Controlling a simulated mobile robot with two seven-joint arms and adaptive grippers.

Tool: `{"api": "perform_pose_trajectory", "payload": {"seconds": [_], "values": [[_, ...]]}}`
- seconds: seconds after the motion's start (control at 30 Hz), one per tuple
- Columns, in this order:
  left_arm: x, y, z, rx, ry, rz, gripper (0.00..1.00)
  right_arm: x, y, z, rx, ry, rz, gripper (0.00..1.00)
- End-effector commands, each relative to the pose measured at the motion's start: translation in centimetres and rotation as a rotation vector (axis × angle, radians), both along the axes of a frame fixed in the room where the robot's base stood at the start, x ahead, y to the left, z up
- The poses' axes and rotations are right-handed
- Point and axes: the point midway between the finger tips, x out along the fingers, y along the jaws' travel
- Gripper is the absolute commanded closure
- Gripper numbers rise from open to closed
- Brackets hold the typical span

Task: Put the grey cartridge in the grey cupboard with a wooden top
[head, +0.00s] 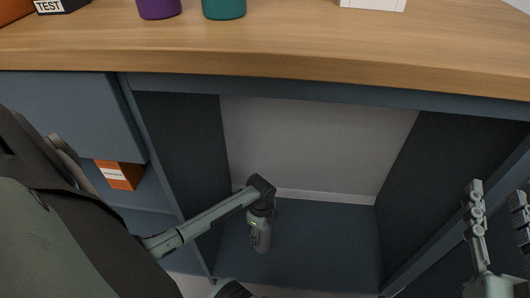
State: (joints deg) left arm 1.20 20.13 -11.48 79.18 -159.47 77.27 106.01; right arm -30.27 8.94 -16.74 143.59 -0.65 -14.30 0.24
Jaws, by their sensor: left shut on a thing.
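The grey cupboard with a wooden top (290,50) fills the view, and its middle compartment is open at the front. My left gripper (261,200) is inside the outline of this opening, shut on the grey cartridge (260,236). The cartridge hangs below the fingers, roughly upright, in front of the compartment's dark floor (320,240). I cannot tell whether it touches the floor. The gripper partly covers its upper end. My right gripper (497,205) is at the right edge, its fingers apart with nothing between them.
Purple (158,8) and teal (224,8) containers, a black box marked TEST (60,5) and a white object (373,4) stand on the wooden top. An orange box (119,174) sits in the left compartment. Dark side panels bound the opening; its floor right of the cartridge is clear.

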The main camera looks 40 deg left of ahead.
Motion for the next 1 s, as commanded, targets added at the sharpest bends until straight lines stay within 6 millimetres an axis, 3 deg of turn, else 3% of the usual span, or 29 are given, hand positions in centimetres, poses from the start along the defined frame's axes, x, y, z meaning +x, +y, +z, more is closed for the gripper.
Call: {"api": "perform_pose_trajectory", "payload": {"seconds": [0.17, 0.5, 0.9, 0.93, 1.0], "values": [[0.1, 0.0, -0.9, 0.0, -0.001, 0.001, 0.89, -0.4, 0.5, 1.3, 0.033, -0.061, 0.011, 0.6], [0.1, 0.0, -4.5, -0.001, -0.002, 0.001, 0.89, -1.8, 0.7, 5.6, 0.132, -0.285, 0.026, 0.6], [0.1, 0.0, -4.9, -0.001, -0.003, 0.0, 0.89, -2.0, 0.6, 6.0, 0.14, -0.313, 0.024, 0.6], [0.1, 0.0, -4.8, 0.0, -0.001, 0.0, 0.44, -2.0, 0.6, 6.1, 0.141, -0.315, 0.024, 0.6], [0.1, 0.0, -4.8, 0.0, -0.001, 0.0, 0.35, -2.0, 0.6, 6.1, 0.14, -0.314, 0.024, 0.6]]}}
